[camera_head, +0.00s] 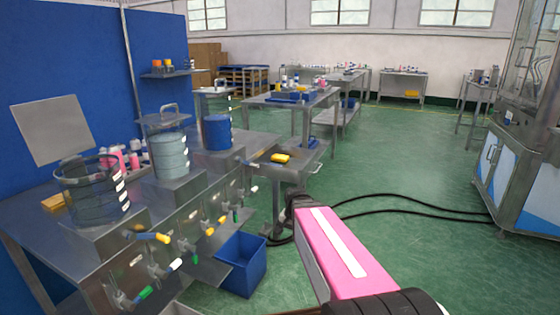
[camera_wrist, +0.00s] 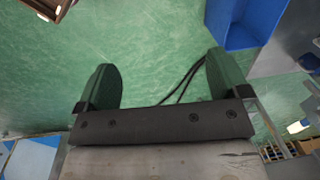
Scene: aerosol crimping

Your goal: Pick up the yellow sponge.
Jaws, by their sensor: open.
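The sponge cannot be made out in the wrist view. In the head view my pink arm reaches in from the bottom right, and I cannot make out the fingers there.
The steel bench (camera_head: 262,142) at left carries clear tanks, a blue container (camera_head: 217,133) and valves with coloured handles along its front. A blue bin (camera_head: 243,264) stands on the floor; it also shows in the wrist view (camera_wrist: 238,28). Black cables (camera_head: 420,207) cross the otherwise open floor at right.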

